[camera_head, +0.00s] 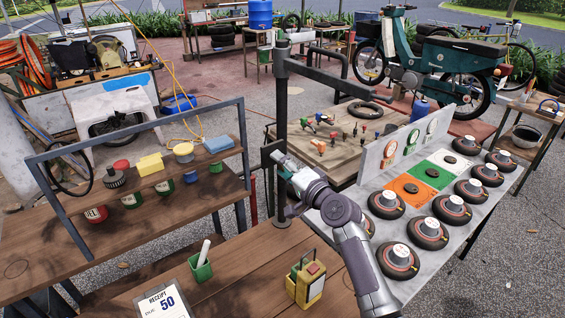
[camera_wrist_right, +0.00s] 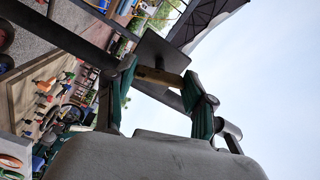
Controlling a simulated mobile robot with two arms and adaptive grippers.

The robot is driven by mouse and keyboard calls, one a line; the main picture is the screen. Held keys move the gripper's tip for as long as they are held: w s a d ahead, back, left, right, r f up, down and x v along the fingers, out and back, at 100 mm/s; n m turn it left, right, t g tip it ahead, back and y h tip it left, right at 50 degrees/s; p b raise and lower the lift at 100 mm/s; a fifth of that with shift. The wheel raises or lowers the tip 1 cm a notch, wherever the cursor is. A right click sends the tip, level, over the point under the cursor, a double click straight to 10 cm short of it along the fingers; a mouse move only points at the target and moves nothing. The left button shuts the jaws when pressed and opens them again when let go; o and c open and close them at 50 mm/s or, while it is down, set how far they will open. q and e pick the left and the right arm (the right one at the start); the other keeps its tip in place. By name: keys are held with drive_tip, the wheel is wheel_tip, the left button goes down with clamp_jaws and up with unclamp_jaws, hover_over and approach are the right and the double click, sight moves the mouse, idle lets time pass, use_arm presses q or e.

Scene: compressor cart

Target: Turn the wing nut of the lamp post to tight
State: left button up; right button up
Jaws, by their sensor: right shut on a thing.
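The lamp post (camera_head: 281,105) is a dark grey upright pole with a side arm at the top, standing on the wooden bench. My right gripper (camera_head: 279,163) reaches up to a dark plate on the post at mid height. In the wrist view, my right gripper (camera_wrist_right: 160,84) has its two teal-padded fingers on either end of a brass-coloured bar, the wing nut (camera_wrist_right: 158,76). It sits in front of the dark plate (camera_wrist_right: 160,52). In the head view the gripper hides the wing nut. My left gripper is not in view.
A yellow box (camera_head: 306,285), a green cup (camera_head: 201,267) and a receipt board (camera_head: 165,303) are on the bench near the post. A framed shelf (camera_head: 150,178) with tins stands left. A grey table (camera_head: 398,287) with several round tyre-like pieces is on the right.

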drive_tip(key=shift+m+p, duration=0.6)
drive_tip(key=shift+m, duration=1.1)
drive_tip(key=o, duration=1.2)
drive_tip(key=shift+c, duration=0.2)
drive_tip(key=v, duration=1.2)
drive_tip(key=shift+f, duration=0.1)
